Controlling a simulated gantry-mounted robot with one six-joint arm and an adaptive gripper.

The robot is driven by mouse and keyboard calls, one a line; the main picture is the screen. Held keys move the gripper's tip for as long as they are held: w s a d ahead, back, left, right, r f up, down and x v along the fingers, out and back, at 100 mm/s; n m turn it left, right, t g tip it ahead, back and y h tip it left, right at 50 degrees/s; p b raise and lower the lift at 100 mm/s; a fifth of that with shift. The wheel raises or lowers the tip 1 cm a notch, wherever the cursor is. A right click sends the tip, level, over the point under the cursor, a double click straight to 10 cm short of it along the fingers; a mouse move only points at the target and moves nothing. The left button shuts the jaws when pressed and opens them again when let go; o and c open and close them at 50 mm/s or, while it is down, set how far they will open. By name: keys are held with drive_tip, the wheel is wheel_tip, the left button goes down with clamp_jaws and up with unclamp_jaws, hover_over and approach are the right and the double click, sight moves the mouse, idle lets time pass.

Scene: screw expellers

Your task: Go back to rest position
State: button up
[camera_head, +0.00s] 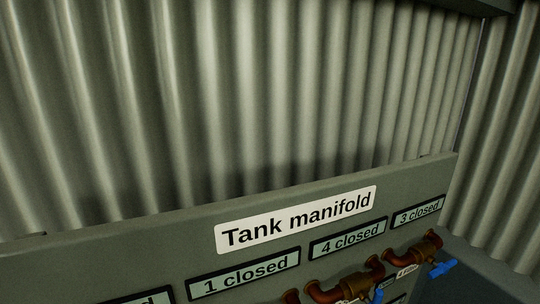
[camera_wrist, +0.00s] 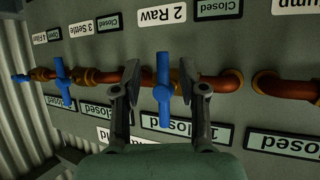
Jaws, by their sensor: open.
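In the wrist view my gripper (camera_wrist: 161,72) is open. Its two dark fingers stand on either side of a blue valve handle (camera_wrist: 163,92) on the copper pipe. I cannot tell how far the fingertips are from the handle or whether they touch it. No object is held. The Tank manifold panel (camera_head: 130,251) fills the lower part of the head view, and its displays there read "1 closed", "4 closed" and "3 closed". My gripper does not show in the head view.
More blue handles (camera_wrist: 63,82) sit along the copper pipe (camera_wrist: 228,82), left of my gripper in the wrist view. Another handle (camera_head: 443,268) is at the panel's right in the head view. A corrugated wall (camera_head: 240,90) stands behind the panel.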

wheel_tip(320, 180, up, 18)
drive_tip(key=p, duration=1.3)
drive_tip(key=shift+f+p, duration=0.15)
drive_tip(key=shift+p, duration=0.25)
